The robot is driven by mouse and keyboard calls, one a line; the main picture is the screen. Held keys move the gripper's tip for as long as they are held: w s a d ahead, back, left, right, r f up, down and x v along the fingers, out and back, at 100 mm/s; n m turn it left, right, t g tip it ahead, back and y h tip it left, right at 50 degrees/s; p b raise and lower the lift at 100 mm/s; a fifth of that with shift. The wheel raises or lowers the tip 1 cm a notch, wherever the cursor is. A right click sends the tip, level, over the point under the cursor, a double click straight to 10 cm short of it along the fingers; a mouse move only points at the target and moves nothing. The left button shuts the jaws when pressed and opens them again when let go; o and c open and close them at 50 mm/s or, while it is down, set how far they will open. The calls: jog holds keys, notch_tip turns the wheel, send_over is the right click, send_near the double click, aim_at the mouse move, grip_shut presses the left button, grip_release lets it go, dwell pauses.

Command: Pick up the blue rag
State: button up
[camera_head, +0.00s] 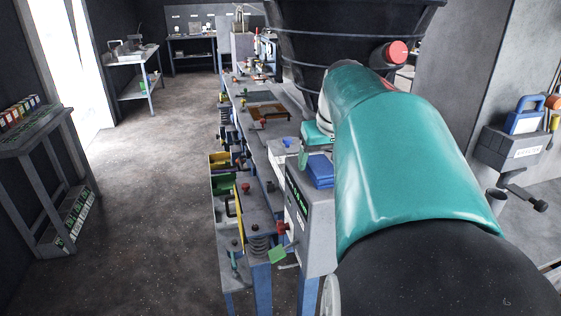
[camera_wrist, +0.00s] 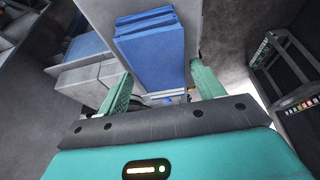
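The blue rag (camera_head: 320,171) is a folded, layered block on top of a grey cabinet in the head view. In the wrist view the rag (camera_wrist: 152,48) fills the upper middle, its lower part reaching between the lines of the two green fingers. My gripper (camera_wrist: 161,74) is open, with one finger on each side of the rag. Whether a finger touches the rag cannot be told. In the head view my teal arm covers much of the right side, and a green finger (camera_head: 303,159) shows just left of the rag.
The grey cabinet (camera_head: 318,215) with a red knob stands under the rag. A long workbench (camera_head: 262,150) with tools runs back from it. A large black hopper (camera_head: 345,40) rises behind my arm. The floor (camera_head: 160,180) to the left is clear.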

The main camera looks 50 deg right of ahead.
jog(key=c, duration=0.7)
jog(key=shift+r, duration=0.1)
jog(key=shift+r, duration=0.6)
jog(key=w+a+r, duration=0.2)
jog(key=w+r, duration=0.2)
jog(key=w+a+r, duration=0.3)
jog(key=w, duration=0.1)
jog(key=w+a+r, duration=0.2)
jog(key=w+r, duration=0.2)
jog(key=shift+a+r, duration=0.15)
jog(key=shift+r, duration=0.2)
